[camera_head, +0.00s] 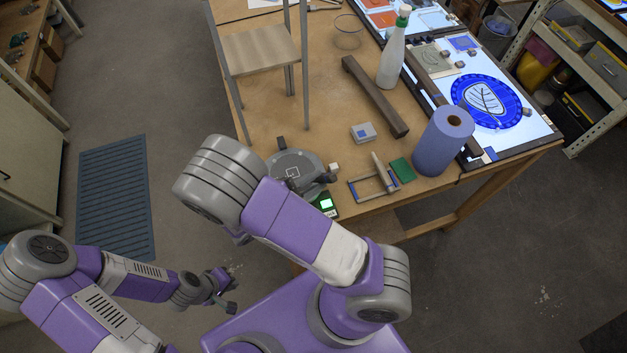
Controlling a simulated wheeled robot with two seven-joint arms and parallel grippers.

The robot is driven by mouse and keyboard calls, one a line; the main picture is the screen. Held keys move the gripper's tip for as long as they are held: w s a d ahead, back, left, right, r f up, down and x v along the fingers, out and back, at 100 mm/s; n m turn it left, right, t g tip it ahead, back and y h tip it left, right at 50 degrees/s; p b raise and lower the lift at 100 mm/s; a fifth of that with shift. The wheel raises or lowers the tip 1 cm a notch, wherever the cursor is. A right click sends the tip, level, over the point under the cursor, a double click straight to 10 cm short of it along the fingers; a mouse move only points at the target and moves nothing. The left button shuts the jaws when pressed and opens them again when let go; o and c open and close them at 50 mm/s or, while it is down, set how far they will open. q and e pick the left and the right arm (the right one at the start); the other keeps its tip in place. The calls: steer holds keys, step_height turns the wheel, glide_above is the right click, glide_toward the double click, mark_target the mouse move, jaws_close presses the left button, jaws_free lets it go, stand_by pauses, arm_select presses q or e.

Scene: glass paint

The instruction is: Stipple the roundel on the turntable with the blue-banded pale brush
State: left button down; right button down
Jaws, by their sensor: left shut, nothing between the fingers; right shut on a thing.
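A low grey round stand (290,160), which looks like the turntable, sits near the bench's front edge with dark blocks at its rim. It shows a small square outline on top; my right arm covers its near left side, and I cannot make out a roundel on it. A pale stick-like piece (379,162) leans in a small wooden frame with blue parts (364,190); I cannot tell whether it is the blue-banded brush. My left gripper (225,290) is shut and empty, low beside my base, away from the bench. My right gripper is hidden behind my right arm.
A blue leaf disc (487,101) lies on the lit panel.

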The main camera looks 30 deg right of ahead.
steer(key=shift+f+b, duration=0.3)
stand_by(0.7)
step_height(320, 180, up, 2)
steer(key=shift+r+p, duration=0.1)
steer(key=shift+p, duration=0.8)
steer(key=w+a, duration=0.5)
steer(key=w, duration=0.3)
steer(key=shift+w+a, duration=0.15)
steer(key=shift+w, duration=0.15)
steer(key=shift+b, duration=0.35)
steer(key=shift+f+b, duration=0.55)
steer(key=shift+f, duration=0.25)
steer(key=shift+f, duration=0.3)
stand_by(0.6)
